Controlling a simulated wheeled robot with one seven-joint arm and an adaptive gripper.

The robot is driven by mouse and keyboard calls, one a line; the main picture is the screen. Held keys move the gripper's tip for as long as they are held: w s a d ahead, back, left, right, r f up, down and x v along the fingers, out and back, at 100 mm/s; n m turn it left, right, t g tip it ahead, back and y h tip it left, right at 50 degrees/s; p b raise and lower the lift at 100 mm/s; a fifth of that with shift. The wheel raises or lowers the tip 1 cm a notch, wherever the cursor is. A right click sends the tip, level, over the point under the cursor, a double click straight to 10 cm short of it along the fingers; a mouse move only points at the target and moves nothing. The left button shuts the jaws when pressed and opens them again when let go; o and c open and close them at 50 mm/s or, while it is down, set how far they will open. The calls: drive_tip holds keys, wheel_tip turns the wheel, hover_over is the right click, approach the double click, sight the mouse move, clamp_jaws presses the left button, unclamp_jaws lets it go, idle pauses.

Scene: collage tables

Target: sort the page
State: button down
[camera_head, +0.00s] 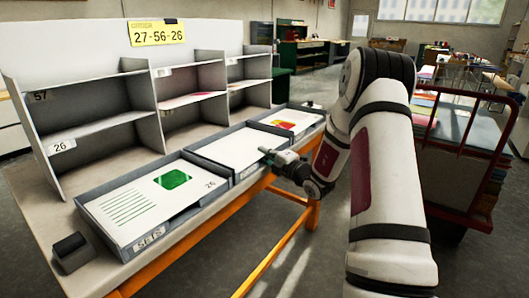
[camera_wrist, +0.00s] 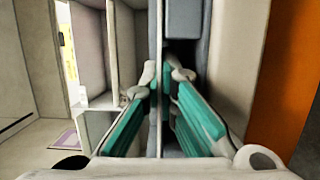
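Three shallow grey trays stand in a row on the table. The left tray (camera_head: 150,243), labelled SETS, holds a white page (camera_head: 125,209) with green lines, a green picture and the number 26. The middle tray (camera_head: 208,163) holds a white page (camera_head: 238,146) with no print that I can make out. The right tray (camera_head: 322,119) holds a page (camera_head: 295,121) with red and yellow print. My gripper (camera_head: 266,152) is over the front right part of the middle tray.
A shelf unit (camera_head: 157,110) with labelled compartments, one marked 57 and one 26, stands behind the trays. A yellow sign (camera_head: 157,33) above reads 27-56-26. A small dark block (camera_head: 71,252) sits at the left front. A loaded red cart (camera_head: 462,151) stands at right.

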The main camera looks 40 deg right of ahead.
drive_tip(key=c, duration=1.7)
unclamp_jaws()
drive_tip(key=shift+f, duration=0.1)
drive_tip(key=shift+s, duration=0.1)
drive_tip(key=s, duration=0.8)
drive_tip(key=s+d, duration=0.1)
drive_tip(key=s, duration=0.2)
drive_tip(key=shift+s, duration=0.4)
